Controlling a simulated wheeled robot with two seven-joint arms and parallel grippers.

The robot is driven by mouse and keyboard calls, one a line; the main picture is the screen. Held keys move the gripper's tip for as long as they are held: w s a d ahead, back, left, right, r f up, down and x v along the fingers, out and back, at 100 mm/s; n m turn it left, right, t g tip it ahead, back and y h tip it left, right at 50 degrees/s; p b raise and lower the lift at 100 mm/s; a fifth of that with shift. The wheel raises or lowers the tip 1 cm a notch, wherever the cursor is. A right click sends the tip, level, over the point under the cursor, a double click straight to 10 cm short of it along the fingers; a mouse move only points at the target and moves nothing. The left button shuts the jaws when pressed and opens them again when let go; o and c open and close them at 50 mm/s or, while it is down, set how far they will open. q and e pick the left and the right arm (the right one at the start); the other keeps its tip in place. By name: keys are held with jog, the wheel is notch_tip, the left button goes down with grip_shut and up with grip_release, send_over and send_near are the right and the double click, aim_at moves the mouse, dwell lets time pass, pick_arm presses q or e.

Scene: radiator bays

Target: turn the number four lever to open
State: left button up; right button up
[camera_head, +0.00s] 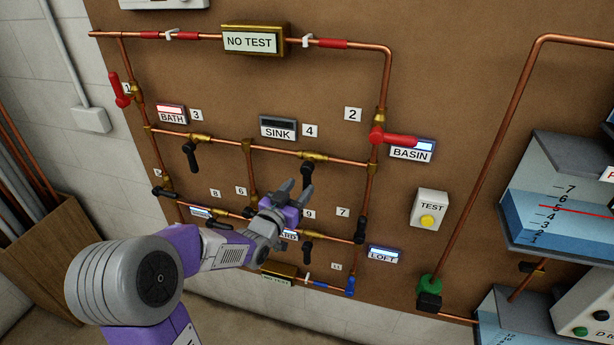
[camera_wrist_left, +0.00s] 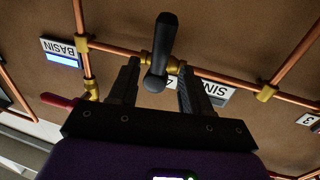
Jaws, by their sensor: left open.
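The number four lever (camera_head: 307,172) is black and hangs down from a brass valve on the middle copper pipe, across the pipe's run. The label 4 (camera_head: 311,131) is above it, beside the dark SINK plate (camera_head: 278,128). My left gripper (camera_head: 293,193) is open just below the lever, its fingers pointing up at the board. In the left wrist view, the lever (camera_wrist_left: 160,55) shows between my two spread fingers (camera_wrist_left: 158,88), its rounded end towards the camera. Whether the fingers touch it cannot be told. Label 4 is mostly hidden there by the lever and a finger. My right gripper is not in view.
Another black lever (camera_head: 191,155) hangs to the left, near label 3. A red lever (camera_head: 394,137) points right at label 2, and another red one (camera_head: 119,90) is at the upper left. More black levers (camera_head: 306,252) are below my gripper. A TEST box (camera_head: 430,208) is at the right.

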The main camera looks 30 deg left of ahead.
aim_at(305, 182)
pick_arm(q)
jog(key=w, duration=0.5)
jog(key=shift+w+p, duration=0.1)
jog(key=shift+p, duration=0.25)
jog(key=shift+a, duration=0.1)
grip_shut()
